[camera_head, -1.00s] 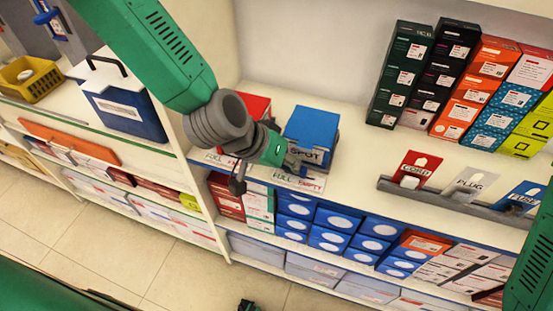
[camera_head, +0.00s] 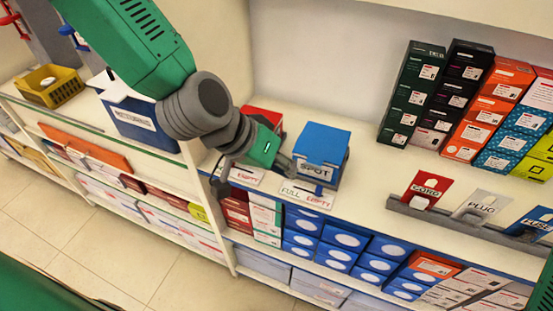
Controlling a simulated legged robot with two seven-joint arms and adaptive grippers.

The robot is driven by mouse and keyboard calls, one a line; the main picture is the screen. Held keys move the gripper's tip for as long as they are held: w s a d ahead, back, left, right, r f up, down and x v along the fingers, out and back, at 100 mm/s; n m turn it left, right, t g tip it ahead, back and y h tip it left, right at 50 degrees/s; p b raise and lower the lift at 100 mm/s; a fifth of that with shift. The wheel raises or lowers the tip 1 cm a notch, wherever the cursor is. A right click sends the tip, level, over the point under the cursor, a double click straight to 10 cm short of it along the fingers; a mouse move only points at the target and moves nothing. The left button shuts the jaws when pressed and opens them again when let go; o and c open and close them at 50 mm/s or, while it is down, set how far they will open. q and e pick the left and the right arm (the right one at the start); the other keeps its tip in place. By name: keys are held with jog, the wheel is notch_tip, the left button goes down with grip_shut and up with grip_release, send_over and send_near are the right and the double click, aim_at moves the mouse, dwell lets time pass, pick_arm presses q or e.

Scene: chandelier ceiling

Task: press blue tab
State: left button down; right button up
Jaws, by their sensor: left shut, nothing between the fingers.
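A blue FUSE card (camera_head: 533,224) stands at the right end of a grey rail on the counter, beside a white PLUG card (camera_head: 481,207) and a red CORD card (camera_head: 425,191). A blue box marked SPOT (camera_head: 322,148) stands on the counter left of the rail. I cannot tell which blue piece is the tab. My left gripper (camera_head: 285,166) is shut and empty, just left of the SPOT box's front, above a FULL/EMPTY label (camera_head: 306,194). I cannot tell whether it touches the box.
A red box (camera_head: 264,116) stands behind my left gripper. Tall cartons (camera_head: 412,95) line the back right of the counter. A blue and white cooler (camera_head: 137,118) and a yellow basket (camera_head: 52,86) are at left. The counter between the SPOT box and the rail is clear.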

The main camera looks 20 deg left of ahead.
pick_arm(q)
jog(key=v, duration=0.4)
jog(key=shift+a+f, duration=0.15)
dwell(0.4)
